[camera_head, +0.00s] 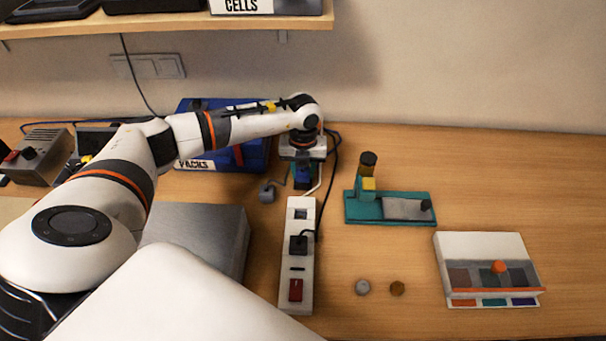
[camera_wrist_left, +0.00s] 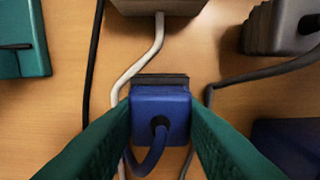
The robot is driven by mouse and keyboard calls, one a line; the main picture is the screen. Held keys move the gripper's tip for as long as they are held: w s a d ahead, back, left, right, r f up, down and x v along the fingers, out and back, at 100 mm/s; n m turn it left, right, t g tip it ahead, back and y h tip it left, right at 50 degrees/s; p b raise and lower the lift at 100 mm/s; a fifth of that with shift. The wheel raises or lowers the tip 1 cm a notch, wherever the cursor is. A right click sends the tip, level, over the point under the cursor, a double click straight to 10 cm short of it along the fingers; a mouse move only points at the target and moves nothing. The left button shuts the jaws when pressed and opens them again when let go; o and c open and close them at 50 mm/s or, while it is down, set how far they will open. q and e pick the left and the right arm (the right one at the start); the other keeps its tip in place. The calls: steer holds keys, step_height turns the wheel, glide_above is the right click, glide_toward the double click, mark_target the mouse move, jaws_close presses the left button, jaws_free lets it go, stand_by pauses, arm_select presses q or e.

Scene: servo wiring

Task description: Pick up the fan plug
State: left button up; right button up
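A blue plug (camera_wrist_left: 160,112) with a dark front edge and a blue cord lies at the wooden table in the left wrist view. No label shows whether it is the fan plug. My left gripper (camera_wrist_left: 160,105) has its green fingers against both sides of the plug, with no gap visible. In the head view my left gripper (camera_head: 303,176) points down behind the power strip, with the blue plug partly hidden between its fingers. A grey plug (camera_head: 267,191) lies just left of it; it also shows in the left wrist view (camera_wrist_left: 285,28). My right gripper is not in view.
A white power strip (camera_head: 297,275) holds a black plug (camera_head: 298,244). A teal fixture (camera_head: 365,210) and a white colour tray (camera_head: 480,246) stand to the right. A metal box (camera_head: 225,235) is left, a blue case (camera_head: 225,163) behind. Cords run near the gripper.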

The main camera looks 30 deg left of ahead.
mark_target(302, 170)
arm_select(q)
steer(key=shift+c, duration=1.4)
steer(key=shift+r, duration=0.1)
step_height(302, 170, up, 9)
steer(key=b, duration=0.2)
steer(key=shift+r+b, duration=0.1)
steer(key=shift+b, duration=0.3)
steer(key=shift+r, duration=0.35)
steer(key=shift+a, duration=0.1)
